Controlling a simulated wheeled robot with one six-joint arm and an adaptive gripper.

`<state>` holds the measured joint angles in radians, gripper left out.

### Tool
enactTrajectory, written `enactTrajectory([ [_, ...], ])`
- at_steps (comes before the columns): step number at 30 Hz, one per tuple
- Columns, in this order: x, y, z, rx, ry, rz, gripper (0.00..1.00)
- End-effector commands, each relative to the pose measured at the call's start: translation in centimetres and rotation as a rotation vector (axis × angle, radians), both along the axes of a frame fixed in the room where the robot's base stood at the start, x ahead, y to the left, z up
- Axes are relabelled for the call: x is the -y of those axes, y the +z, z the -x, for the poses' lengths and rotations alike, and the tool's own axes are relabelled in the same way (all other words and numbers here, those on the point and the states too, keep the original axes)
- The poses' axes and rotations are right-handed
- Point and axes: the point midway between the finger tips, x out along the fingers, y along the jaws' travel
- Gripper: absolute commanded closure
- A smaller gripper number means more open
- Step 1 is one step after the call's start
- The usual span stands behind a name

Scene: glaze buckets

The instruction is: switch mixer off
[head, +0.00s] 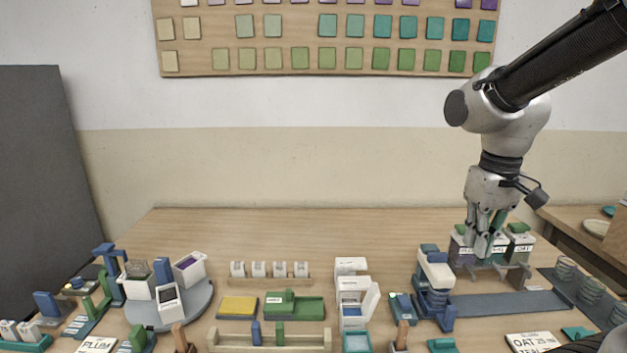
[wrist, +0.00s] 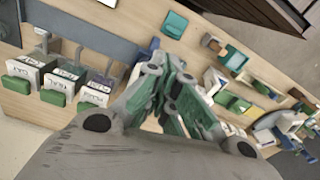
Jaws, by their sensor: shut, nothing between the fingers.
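A blue and white stand machine (head: 436,285), which looks like the mixer, stands right of centre on the table in the head view. A small blue box with a teal face (head: 401,306) sits just left of it; I cannot tell whether this is its switch or what state it is in. My gripper (head: 481,248) is shut and empty. It points down, up and to the right of the machine, in front of or over the white buckets with green lids (head: 519,240). In the wrist view the closed fingers (wrist: 170,82) fill the middle and hide part of the table.
The labelled buckets also show in the wrist view (wrist: 61,82). A dark strip (head: 510,303) lies right of the machine, with jars (head: 591,290) beyond. The table's back strip is clear.

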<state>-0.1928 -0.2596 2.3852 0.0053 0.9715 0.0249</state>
Motion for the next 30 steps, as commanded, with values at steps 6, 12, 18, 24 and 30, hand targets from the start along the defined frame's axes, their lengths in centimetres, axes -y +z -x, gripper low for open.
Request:
enactTrajectory([
  [6,3.8,2.7,6.6,0.181,-0.084,-0.019,1.0],
  [12,5.2,4.6,8.7,0.307,-0.147,-0.024,1.0],
  [18,5.6,5.2,8.9,0.331,-0.166,-0.024,1.0],
  [24,4.4,3.0,7.5,0.213,-0.11,-0.02,1.0],
  [30,1.4,0.4,2.0,0.017,-0.073,-0.009,1.0],
])
